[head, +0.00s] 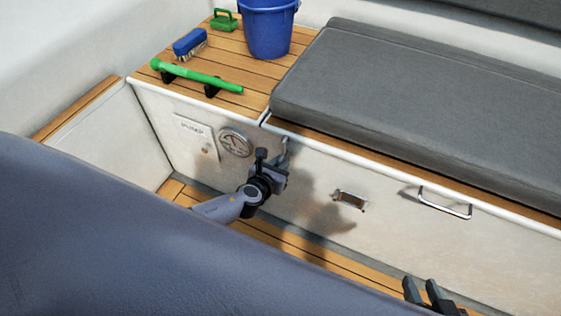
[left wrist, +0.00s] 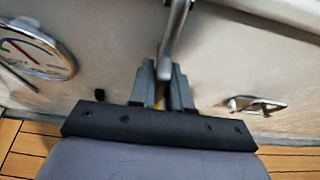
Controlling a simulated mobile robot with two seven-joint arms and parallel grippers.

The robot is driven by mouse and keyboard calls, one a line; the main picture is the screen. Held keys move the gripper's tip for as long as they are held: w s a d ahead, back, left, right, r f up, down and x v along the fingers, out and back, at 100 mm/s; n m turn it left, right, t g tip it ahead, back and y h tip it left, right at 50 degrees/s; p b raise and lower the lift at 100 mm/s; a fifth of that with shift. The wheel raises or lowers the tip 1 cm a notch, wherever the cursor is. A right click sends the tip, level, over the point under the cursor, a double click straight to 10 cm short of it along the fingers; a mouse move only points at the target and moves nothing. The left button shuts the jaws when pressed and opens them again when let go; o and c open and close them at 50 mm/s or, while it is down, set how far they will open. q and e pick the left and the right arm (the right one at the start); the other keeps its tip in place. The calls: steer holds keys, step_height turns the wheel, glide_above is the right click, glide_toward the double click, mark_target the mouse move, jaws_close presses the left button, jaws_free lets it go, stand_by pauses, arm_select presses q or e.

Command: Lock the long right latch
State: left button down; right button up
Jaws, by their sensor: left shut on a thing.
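A grey metal latch lever (head: 284,146) is on the white locker front, just below the seat edge. It also shows in the left wrist view (left wrist: 177,30), running down from the top edge between my fingers. My left gripper (head: 272,163) is shut on this lever, close against the locker front. In the left wrist view the two grey fingers (left wrist: 166,88) stand on either side of its lower end. The latch's catch is hidden, so I cannot tell whether it is locked. My right gripper (head: 424,294) is at the bottom edge, its two dark fingertips apart and empty.
A round gauge-like plate (head: 235,142) and a pump panel (head: 197,136) are left of the lever. A recessed fitting (head: 350,200) and a bar handle (head: 444,204) are to the right. A blue bucket (head: 268,30), brush (head: 189,43) and green pump handle (head: 196,77) sit above.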

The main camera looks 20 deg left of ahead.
mark_target(278, 165)
arm_select(q)
steer(key=shift+a, duration=0.1)
stand_by(0.3)
steer(key=c, duration=1.2)
jaws_free()
steer(key=shift+o, duration=0.2)
steer(key=shift+s, duration=0.1)
